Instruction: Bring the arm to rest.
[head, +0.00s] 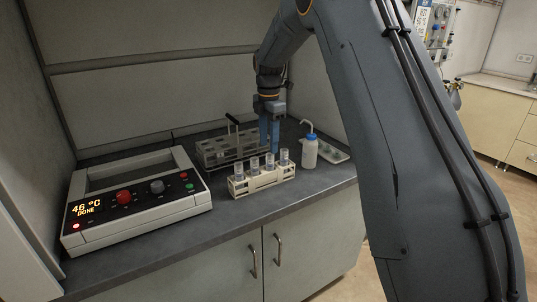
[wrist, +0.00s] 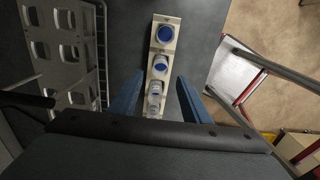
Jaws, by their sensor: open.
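My gripper (head: 270,148) points down over the counter in the head view, with two blue fingers just behind and above the row of vials. In the wrist view my gripper (wrist: 160,77) is open, its fingers apart with nothing clamped between them. A cream rack (head: 262,183) holds several clear vials (head: 254,165) upright. In the wrist view the rack (wrist: 167,20) runs down between the fingers, and its vials show blue round ends. Whether the fingertips touch any vial cannot be told. My arm crosses the right of the head view.
A heater block (head: 140,190) reading "46 °C DONE" stands left on the counter (head: 225,222). A metal rack (head: 212,152) with a dark upright handle is behind the vials. A white wash bottle (head: 310,152) and a pale tray (head: 333,153) stand right.

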